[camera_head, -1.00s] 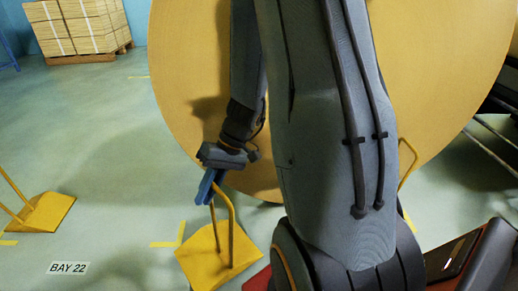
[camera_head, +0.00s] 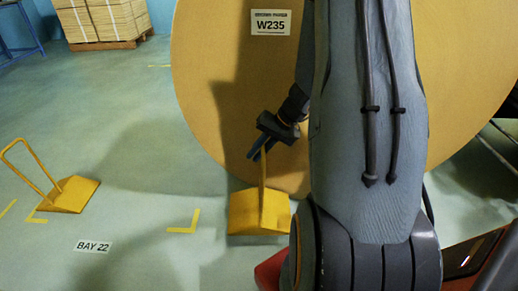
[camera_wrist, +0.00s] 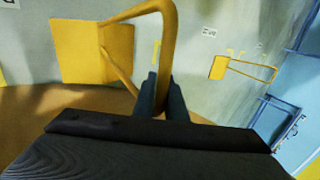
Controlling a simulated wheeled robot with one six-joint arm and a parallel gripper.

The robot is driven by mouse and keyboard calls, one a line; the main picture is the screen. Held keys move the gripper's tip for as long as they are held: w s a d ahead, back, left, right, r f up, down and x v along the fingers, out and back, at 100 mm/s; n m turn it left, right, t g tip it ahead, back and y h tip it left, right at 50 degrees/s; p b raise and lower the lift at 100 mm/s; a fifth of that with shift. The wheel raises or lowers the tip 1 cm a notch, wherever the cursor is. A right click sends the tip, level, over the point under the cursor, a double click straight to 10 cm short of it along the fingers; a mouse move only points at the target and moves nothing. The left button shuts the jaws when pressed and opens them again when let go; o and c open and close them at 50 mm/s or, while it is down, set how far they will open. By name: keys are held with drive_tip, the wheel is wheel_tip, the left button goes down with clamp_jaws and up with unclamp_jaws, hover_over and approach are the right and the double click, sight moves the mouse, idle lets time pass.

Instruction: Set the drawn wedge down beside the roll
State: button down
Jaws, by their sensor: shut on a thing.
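The drawn wedge is a yellow chock (camera_head: 245,213) with a hooped bar handle, in front of the lower edge of the big brown kraft roll (camera_head: 225,90). My gripper (camera_head: 257,150) is shut on the upper part of its handle. I cannot tell whether the wedge touches the floor or the roll. In the wrist view the blue fingertips (camera_wrist: 162,92) close on the yellow handle, and the wedge's plate (camera_wrist: 85,50) shows at the upper left. My arm hides the right part of the roll.
A second yellow wedge (camera_head: 72,195) with a raised handle stands on the floor at left. A yellow corner mark (camera_head: 186,228) and a BAY 22 label (camera_head: 93,247) lie on the floor. A strapped stack on a pallet (camera_head: 100,18) stands far back. The left floor is mostly clear.

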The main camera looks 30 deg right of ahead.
drive_tip(key=shift+w+d, duration=0.1)
drive_tip(key=shift+d, duration=0.3)
wheel_tip(320, 180, down, 9)
drive_tip(key=b, duration=0.6)
drive_tip(key=shift+r, duration=0.2)
drive_tip(key=shift+s+d, duration=0.25)
drive_tip(key=shift+s, duration=0.1)
idle(0.6)
drive_tip(key=shift+f+b, duration=0.7)
drive_tip(key=shift+b, duration=0.1)
idle(0.6)
drive_tip(key=shift+s+f+b, duration=0.2)
drive_tip(key=shift+f+b, duration=0.15)
drive_tip(key=shift+f, duration=0.1)
drive_tip(key=c, duration=1.7)
unclamp_jaws()
drive_tip(key=shift+d, duration=0.15)
drive_tip(key=shift+o, duration=0.2)
drive_tip(key=shift+w, duration=0.1)
drive_tip(key=shift+a, duration=0.2)
